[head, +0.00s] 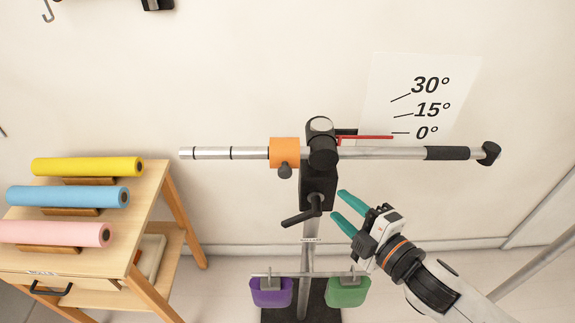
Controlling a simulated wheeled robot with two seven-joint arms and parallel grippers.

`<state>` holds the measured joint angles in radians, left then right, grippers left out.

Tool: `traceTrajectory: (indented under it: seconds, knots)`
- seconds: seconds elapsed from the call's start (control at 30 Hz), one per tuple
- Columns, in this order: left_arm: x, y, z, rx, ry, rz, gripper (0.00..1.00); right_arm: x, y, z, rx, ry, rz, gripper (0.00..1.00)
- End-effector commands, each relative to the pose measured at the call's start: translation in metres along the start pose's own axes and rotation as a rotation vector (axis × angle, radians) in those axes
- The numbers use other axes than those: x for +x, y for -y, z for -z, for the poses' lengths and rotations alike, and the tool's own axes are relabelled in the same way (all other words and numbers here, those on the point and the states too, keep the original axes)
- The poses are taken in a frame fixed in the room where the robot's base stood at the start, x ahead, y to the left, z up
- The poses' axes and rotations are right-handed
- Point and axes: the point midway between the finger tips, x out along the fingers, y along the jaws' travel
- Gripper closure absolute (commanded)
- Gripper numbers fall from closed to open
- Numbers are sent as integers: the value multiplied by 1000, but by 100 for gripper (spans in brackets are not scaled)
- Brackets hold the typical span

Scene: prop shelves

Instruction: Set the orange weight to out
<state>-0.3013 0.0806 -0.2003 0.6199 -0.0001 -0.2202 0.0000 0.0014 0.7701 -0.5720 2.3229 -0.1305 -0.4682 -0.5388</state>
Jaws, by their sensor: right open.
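The orange weight (284,152) is a sleeve around the silver bar (207,153), just left of the black pivot clamp (321,145). A dark knob (285,171) hangs below the weight. Two dark ring marks show on the bar left of the weight. The bar looks about level, with a black grip at its right part. My right gripper (341,203) has teal fingers and is open and empty, below the bar and right of the black column. It is apart from the weight. My left gripper is not in view.
A black lever (300,216) sticks out left of the column. A purple block (271,292) and a green block (347,291) hang lower on the stand. A wooden shelf (150,190) with yellow, blue and pink rolls stands left. An angle card (412,105) is behind the bar.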

Motion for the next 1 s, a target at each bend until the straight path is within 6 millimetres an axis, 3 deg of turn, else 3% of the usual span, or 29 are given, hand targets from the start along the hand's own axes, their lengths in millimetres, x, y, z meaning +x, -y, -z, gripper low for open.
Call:
traceTrajectory:
  seconds: [0.03, 0.1, 0.2, 0.3, 0.8, 1.0]
  knots:
    - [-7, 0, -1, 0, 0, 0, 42, -9, 24, -23, -98, 80, 30, 58]
    - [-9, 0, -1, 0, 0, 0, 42, -20, 42, -46, -196, 162, 65, 58]
    - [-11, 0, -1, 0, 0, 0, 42, -28, 53, -64, -268, 223, 91, 58]
    - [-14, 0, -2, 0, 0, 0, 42, -25, 56, -70, -285, 238, 100, 58]
    - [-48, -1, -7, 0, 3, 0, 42, 62, 63, -92, -279, 236, 99, 58]
    - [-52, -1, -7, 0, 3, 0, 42, 82, 62, -95, -279, 234, 97, 58]
